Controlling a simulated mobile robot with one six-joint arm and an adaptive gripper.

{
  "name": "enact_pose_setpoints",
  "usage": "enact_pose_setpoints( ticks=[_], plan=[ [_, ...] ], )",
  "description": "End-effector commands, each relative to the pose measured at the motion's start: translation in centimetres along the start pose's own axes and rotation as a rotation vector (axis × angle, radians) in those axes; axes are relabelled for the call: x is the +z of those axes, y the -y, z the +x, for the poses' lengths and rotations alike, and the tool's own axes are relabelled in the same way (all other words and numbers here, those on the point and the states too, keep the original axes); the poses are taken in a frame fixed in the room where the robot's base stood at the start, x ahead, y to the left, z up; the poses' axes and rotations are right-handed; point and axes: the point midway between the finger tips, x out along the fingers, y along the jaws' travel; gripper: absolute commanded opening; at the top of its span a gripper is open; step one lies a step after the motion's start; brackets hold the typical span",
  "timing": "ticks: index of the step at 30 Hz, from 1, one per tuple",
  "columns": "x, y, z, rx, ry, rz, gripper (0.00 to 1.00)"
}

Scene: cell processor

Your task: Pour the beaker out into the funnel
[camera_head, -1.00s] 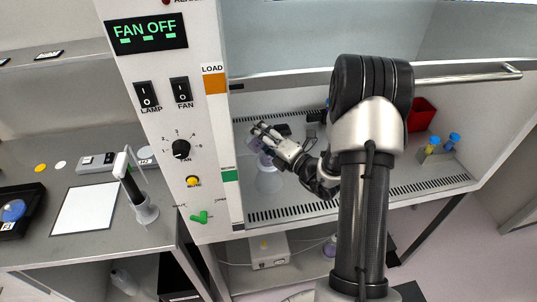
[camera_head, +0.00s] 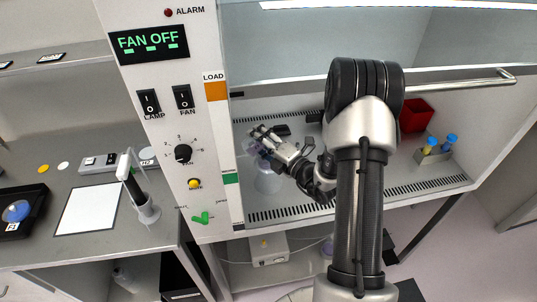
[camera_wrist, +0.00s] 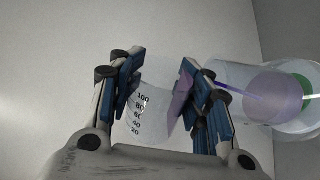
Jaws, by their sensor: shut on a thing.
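My gripper (camera_head: 259,139) is shut on a clear beaker (camera_wrist: 150,108), which is graduated 20 to 100. The beaker lies well tilted between the two fingers, and it also shows faintly in the head view (camera_head: 250,147). Purple liquid (camera_wrist: 181,92) gathers at its right side, partly behind the right finger. A clear, round, wide-mouthed vessel, seemingly the funnel (camera_wrist: 226,76), is right of the gripper in the wrist view, with purple inside and a green ring. A thin purple streak crosses its mouth. In the head view a pale funnel-shaped vessel (camera_head: 268,181) stands on the cabinet floor below my gripper.
The control panel (camera_head: 190,130) stands close left of my gripper. The perforated cabinet floor (camera_head: 335,195) ends at a front edge. A bar handle (camera_head: 465,83) runs across the opening.

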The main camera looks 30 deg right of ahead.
Motion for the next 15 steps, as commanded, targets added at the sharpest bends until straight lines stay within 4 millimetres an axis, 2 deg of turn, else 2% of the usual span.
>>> enact_pose_setpoints(
  ticks=[15],
  plan=[
    [-0.32,-0.34,-0.02,-0.002,-0.002,0.056,0.0]
  ],
)
